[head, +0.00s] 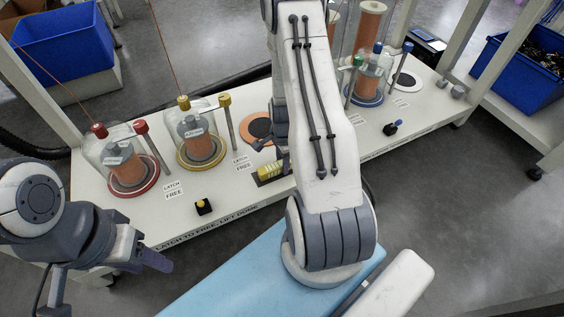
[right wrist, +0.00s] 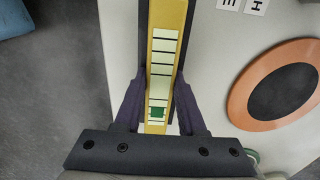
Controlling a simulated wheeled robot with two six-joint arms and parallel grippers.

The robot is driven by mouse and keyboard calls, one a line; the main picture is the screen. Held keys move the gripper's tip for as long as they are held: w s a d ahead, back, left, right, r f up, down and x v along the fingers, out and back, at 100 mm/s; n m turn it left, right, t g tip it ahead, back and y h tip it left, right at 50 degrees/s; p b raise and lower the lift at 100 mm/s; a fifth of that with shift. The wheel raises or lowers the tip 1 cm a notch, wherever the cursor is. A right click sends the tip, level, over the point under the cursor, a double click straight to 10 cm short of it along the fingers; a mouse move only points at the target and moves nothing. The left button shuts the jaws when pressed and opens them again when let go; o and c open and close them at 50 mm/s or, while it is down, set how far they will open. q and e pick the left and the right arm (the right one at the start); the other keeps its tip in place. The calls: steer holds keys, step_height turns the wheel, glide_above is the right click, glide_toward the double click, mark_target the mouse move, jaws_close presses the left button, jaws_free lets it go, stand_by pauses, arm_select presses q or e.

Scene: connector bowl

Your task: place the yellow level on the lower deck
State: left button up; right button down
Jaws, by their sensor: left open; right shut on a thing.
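The yellow level (head: 270,171) is at the front of the white bench, partly behind my right arm in the head view. In the right wrist view the level (right wrist: 161,72) is a long yellow bar with pale windows and a green patch. My right gripper (right wrist: 158,108) is shut on it, one dark finger on each side. A dark strip lies along the level; I cannot tell whether the level touches the bench. My left gripper (head: 150,262) is open and empty in front of the bench at left. I cannot tell which surface is the lower deck.
The white bench (head: 225,214) carries glass domes with red (head: 124,165) and yellow (head: 199,140) fittings, and a blue-ringed one (head: 368,85). An orange ring pad (right wrist: 240,100) lies beside the level.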

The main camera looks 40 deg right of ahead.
steer(key=c, duration=0.5)
jaws_free()
step_height(320, 180, up, 8)
steer(key=p, duration=0.5)
steer(key=w+a+r+n, duration=0.1)
steer(key=a+r+n, duration=1.15)
steer(key=a, duration=0.55)
steer(key=s+a+r+n, duration=0.6)
steer(key=s+n, duration=0.2)
steer(key=s+a+r+n+y, duration=0.1)
steer(key=s+a+r+n, duration=0.4)
steer(key=s+a+n, duration=0.2)
steer(key=shift+s+r+n, duration=0.35)
steer(key=shift+s, duration=0.8)
